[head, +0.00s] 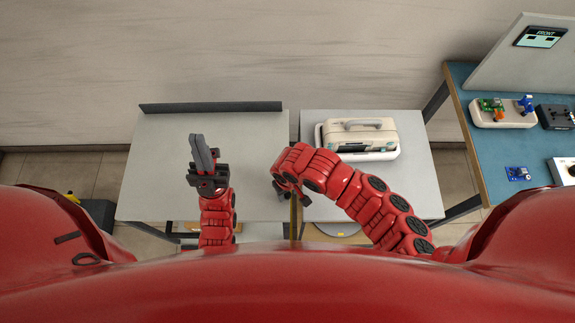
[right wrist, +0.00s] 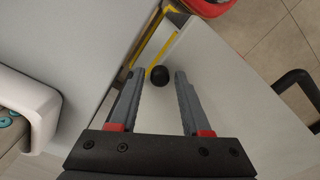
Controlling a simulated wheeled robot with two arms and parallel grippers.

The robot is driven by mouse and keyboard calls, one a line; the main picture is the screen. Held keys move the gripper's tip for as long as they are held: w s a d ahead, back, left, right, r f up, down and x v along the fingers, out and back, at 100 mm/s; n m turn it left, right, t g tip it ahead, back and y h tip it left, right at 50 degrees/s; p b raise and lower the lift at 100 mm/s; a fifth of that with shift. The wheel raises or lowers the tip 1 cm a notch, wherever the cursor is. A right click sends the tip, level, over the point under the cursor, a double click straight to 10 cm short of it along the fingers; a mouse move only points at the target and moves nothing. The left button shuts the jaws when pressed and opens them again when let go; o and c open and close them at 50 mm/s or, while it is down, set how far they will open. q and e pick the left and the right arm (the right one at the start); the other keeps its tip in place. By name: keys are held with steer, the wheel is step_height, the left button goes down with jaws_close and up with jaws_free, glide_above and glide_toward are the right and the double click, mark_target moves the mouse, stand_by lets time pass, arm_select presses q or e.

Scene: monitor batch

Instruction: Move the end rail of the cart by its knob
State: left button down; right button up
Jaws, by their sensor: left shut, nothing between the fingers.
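The cart (head: 160,160) with a pale grey top stands at left of centre in the head view, with a dark raised rail (head: 210,107) along its far edge. In the right wrist view a round black knob (right wrist: 159,75) shows between the fingertips, beside yellow-edged strips (right wrist: 150,52). I cannot tell which part is the end rail. My right gripper (right wrist: 155,80) is open around the knob in the picture; contact is not visible. In the head view it (head: 280,190) is partly hidden by its own arm, near the gap between tops. My left gripper (head: 200,145) is shut and empty above the cart.
A second grey top (head: 415,180) adjoins on the right, bearing a cream case with a handle (head: 360,133). A blue bench (head: 490,150) with electronic parts stands further right. The wall is close behind. A black curved bar (right wrist: 295,85) shows in the right wrist view.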

jaws_close()
steer(key=shift+r+p, duration=2.05)
steer(key=shift+r, duration=1.45)
steer(key=shift+o, duration=1.7)
jaws_free()
steer(key=shift+r, duration=0.1)
steer(key=shift+a+r, duration=0.1)
steer(key=shift+r, duration=0.2)
step_height(320, 180, up, 16)
steer(key=p, duration=0.3)
steer(key=shift+r+p, duration=0.25)
steer(key=shift+p, duration=0.1)
